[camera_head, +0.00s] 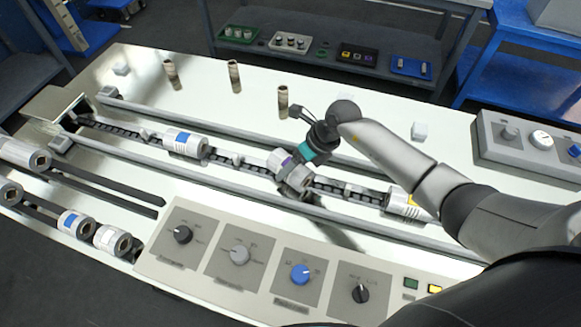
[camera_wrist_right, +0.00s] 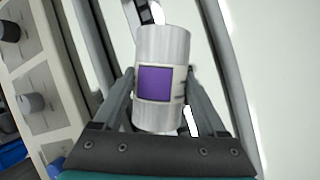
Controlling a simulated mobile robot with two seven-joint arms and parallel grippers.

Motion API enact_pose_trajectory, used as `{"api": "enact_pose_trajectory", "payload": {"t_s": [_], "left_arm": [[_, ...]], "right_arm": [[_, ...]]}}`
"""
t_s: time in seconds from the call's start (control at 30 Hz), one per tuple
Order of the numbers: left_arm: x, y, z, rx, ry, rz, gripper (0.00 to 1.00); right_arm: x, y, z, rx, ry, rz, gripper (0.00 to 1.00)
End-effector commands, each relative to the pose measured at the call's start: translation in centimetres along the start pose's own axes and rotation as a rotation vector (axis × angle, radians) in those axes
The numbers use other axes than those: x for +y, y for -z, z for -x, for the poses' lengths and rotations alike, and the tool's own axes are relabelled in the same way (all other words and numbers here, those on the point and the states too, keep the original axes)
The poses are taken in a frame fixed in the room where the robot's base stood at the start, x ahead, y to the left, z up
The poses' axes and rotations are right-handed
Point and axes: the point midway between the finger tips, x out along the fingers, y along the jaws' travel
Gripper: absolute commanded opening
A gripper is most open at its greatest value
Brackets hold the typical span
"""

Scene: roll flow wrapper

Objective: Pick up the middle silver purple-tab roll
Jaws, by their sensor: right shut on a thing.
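The silver purple-tab roll (camera_head: 281,161) is at the middle of the conveyor chain (camera_head: 228,158) in the head view, partly hidden by my right gripper. In the right wrist view the silver roll (camera_wrist_right: 163,48) shows its purple tab facing the camera. My right gripper (camera_head: 295,180) is shut on it, with one finger along each side in the wrist view (camera_wrist_right: 158,90). I cannot tell whether the roll still touches the chain. A blue-tab silver roll (camera_head: 185,143) lies to its left on the chain, and a yellow-tab roll (camera_head: 407,203) to its right. My left gripper is not in view.
Grey rails (camera_head: 240,192) run along both sides of the chain. A knob panel (camera_head: 238,254) lies in front. Several rolls (camera_head: 75,224) lie at the lower left. Brown cylinders (camera_head: 234,76) stand behind the back rail. A control box (camera_head: 526,142) is at the right.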

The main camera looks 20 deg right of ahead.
Motion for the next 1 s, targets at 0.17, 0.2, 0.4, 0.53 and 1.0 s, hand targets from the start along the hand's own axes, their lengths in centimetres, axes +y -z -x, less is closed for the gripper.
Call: {"api": "enact_pose_trajectory", "payload": {"t_s": [0.17, 0.2, 0.4, 0.53, 1.0], "left_arm": [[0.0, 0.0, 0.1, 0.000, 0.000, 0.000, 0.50], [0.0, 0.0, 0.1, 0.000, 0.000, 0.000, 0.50], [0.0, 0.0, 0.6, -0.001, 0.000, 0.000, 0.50], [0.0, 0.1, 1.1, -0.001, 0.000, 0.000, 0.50], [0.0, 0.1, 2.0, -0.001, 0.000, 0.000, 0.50]], "right_arm": [[0.0, -0.2, 0.3, -0.003, 0.001, 0.001, 0.00], [0.1, -0.3, 0.5, -0.003, 0.001, 0.001, 0.00], [0.6, -1.2, 2.5, -0.006, 0.002, 0.003, 0.00], [1.3, -2.2, 5.0, -0.006, 0.003, 0.006, 0.00], [4.3, -6.3, 15.0, -0.006, 0.002, 0.003, 0.00]]}}
